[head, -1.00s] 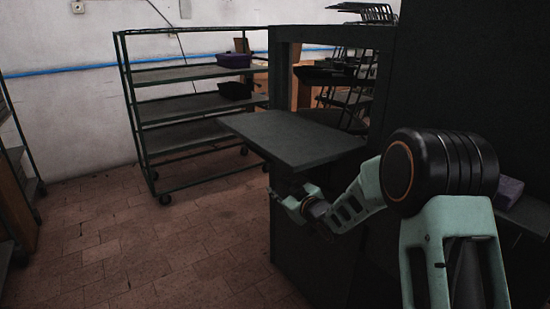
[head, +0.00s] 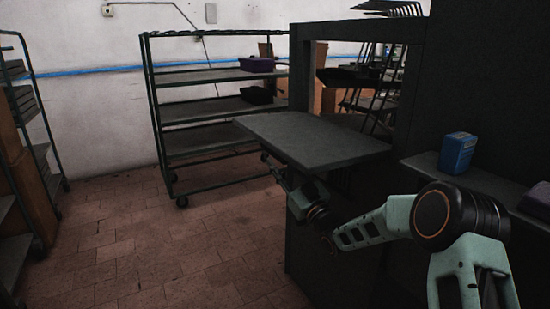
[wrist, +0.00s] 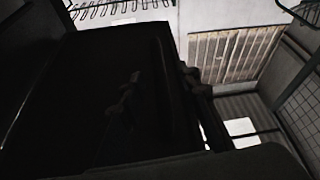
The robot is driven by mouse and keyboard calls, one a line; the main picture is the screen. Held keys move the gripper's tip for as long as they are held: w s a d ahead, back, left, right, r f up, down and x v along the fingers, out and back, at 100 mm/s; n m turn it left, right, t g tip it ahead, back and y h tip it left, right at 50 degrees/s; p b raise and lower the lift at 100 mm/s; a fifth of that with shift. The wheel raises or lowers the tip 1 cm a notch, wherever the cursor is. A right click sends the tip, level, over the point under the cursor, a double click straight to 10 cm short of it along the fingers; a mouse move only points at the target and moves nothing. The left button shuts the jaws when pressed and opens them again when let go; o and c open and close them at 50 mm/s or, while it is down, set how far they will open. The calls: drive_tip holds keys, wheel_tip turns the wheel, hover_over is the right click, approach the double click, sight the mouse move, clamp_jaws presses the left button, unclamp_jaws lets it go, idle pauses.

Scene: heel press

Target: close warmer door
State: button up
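The warmer door (head: 310,138) is a flat dark grey panel. In the head view it lies lowered, about level, sticking out to the left from the opening of the dark warmer cabinet (head: 303,75). My gripper (head: 270,163) is below the door near its outer left edge, partly hidden by the panel. Whether it touches the door I cannot tell. In the wrist view the dark underside of the door (wrist: 90,85) fills much of the picture, with dim finger shapes in front of it. The fingers are too dark to show whether they are open.
A green wheeled rack (head: 205,115) stands behind the door and holds a purple bin (head: 257,65) and a black bin (head: 257,95). A blue container (head: 457,153) stands on a shelf at the right. Another rack (head: 25,130) is at far left. The tiled floor between is clear.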

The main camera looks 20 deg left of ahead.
sight(274, 155)
drive_tip(key=shift+x, duration=1.95)
clamp_jaws()
